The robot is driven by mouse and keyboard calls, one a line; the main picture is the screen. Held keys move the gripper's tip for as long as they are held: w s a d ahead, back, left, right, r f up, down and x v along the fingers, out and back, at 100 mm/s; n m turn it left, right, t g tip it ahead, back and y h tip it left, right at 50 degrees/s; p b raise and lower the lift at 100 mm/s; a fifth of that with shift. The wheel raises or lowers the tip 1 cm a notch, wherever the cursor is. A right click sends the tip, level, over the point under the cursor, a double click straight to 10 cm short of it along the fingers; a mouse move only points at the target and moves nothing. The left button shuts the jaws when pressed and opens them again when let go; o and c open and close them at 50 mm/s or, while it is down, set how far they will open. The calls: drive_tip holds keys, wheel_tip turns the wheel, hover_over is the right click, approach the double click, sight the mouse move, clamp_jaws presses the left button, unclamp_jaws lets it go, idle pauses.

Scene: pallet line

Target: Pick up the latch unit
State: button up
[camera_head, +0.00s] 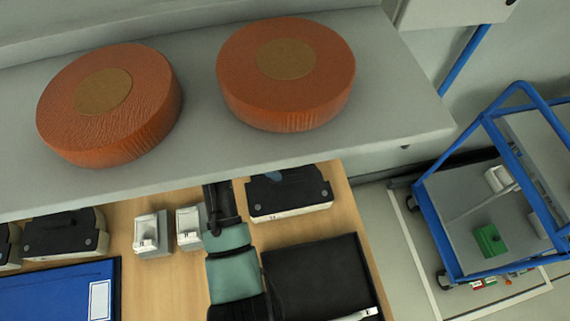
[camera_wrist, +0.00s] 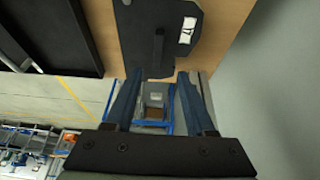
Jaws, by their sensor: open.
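Several dark units with pale bases stand on the wooden table; none is clearly marked as the latch unit. One such black unit (camera_head: 288,190) stands just right of my gripper, under the shelf edge, with a small bluish patch on top. In the wrist view a black unit (camera_wrist: 135,32) with a raised dark bar and a white label lies just beyond my fingertips; it looks like the same one. My gripper (camera_wrist: 155,82) is open, with nothing between its fingers. In the head view my gripper (camera_head: 221,203) is partly hidden by the shelf.
A grey shelf (camera_head: 400,110) with two orange discs (camera_head: 108,100) (camera_head: 285,70) overhangs the table. Two small grey-white devices (camera_head: 150,235) (camera_head: 189,229), another black unit (camera_head: 65,233), a blue folder (camera_head: 60,290) and a black case (camera_head: 318,275) lie nearby. A blue cart (camera_head: 440,230) stands right.

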sight(285, 178)
drive_tip(key=shift+s+d+f, duration=0.15)
drive_tip(key=shift+d+f, duration=0.15)
drive_tip(key=shift+f, duration=0.4)
drive_tip(key=x, duration=0.2)
drive_tip(key=p+x, duration=0.1)
drive_tip(key=x, duration=0.2)
drive_tip(key=shift+a+f+p, duration=0.25)
drive_tip(key=shift+f+p, duration=0.1)
drive_tip(key=shift+f, duration=0.1)
clamp_jaws()
drive_tip(key=shift+r, duration=0.1)
idle(0.3)
